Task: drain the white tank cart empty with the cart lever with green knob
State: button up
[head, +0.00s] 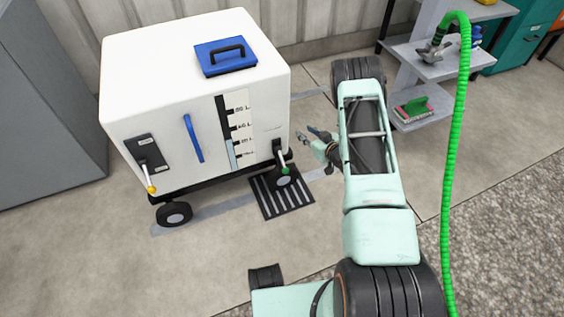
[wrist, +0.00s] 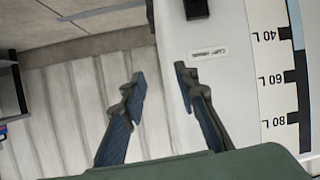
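The white tank cart (head: 180,90) stands at left of centre in the head view. Its lever with the green knob (head: 285,170) hangs down from a black mount at the cart's lower right, over a floor grate. My gripper (head: 309,135) is open and empty, to the right of this lever and apart from it. In the wrist view the two fingers of my gripper (wrist: 160,76) are spread with nothing between them. A small upside-down label (wrist: 208,52) is on the white cart wall (wrist: 228,85) there. The green knob is not visible in the wrist view.
A second lever with a yellow knob (head: 151,189) is on the cart's left. A level gauge (head: 238,125) shows pale blue near its bottom. The slotted grate (head: 283,193) lies below the green knob. A green hose (head: 459,120) and grey shelves (head: 430,65) are at right.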

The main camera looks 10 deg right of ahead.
jog(key=m+y+b, duration=0.1)
jog(key=m+b, duration=0.1)
send_near(283, 162)
jog(key=b+x, duration=0.3)
jog(key=x, duration=0.7)
jog(key=shift+w+f+b, duration=0.2)
jog(key=shift+w+b, duration=0.15)
jog(key=shift+b, duration=0.05)
grip_shut()
